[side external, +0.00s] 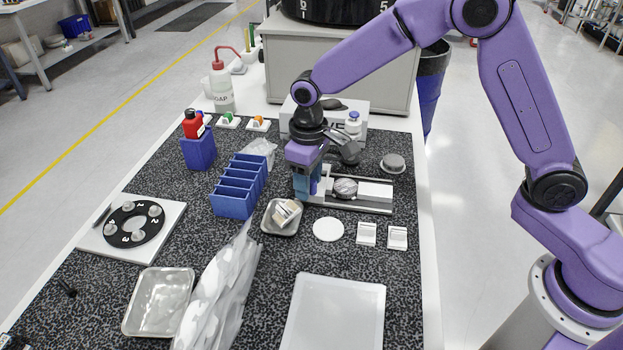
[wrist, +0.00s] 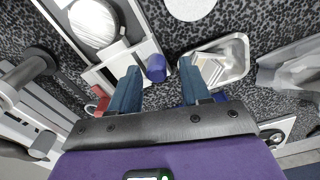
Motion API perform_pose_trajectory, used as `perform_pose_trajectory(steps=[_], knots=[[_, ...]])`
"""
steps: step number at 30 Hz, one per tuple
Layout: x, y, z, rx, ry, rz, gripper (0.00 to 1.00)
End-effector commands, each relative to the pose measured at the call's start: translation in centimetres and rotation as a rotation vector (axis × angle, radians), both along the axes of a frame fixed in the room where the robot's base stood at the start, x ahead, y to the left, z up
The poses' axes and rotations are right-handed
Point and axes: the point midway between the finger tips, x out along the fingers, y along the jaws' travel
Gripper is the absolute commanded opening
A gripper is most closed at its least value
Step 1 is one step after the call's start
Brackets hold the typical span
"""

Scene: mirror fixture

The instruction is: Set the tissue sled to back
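A pale fixture (side external: 350,208) with a round disc (side external: 345,187) on it and a white block (side external: 375,190) at its right lies on the speckled mat. In the wrist view, part of the fixture (wrist: 124,57) and the disc (wrist: 92,22) show at the upper left. A purple knob (wrist: 156,68) stands at the fixture's edge. I cannot tell for sure which part is the tissue sled. My gripper (wrist: 160,70) is open, with the knob between its fingertips and visible gaps on both sides. In the side view, my gripper (side external: 308,190) is low at the fixture's left end and hides it.
A metal tray (side external: 269,229) with a small packet (side external: 287,212) stands close to the left of the fixture. A blue rack (side external: 233,205) is farther left. A white disc (side external: 328,229) and two small white holders (side external: 367,234) lie in front. A box (side external: 355,108) stands behind.

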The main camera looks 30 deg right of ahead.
Motion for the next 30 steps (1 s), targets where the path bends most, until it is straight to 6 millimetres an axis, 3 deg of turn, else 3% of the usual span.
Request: perform_pose_trajectory(steps=[7,11,30], knots=[[-0.1,-0.1,0.1,-0.002,0.003,-0.002,0.47],[0.0,-0.1,1.3,-0.001,0.002,-0.001,0.47],[-0.1,-0.1,14.0,0.0,0.0,-0.002,0.47]])
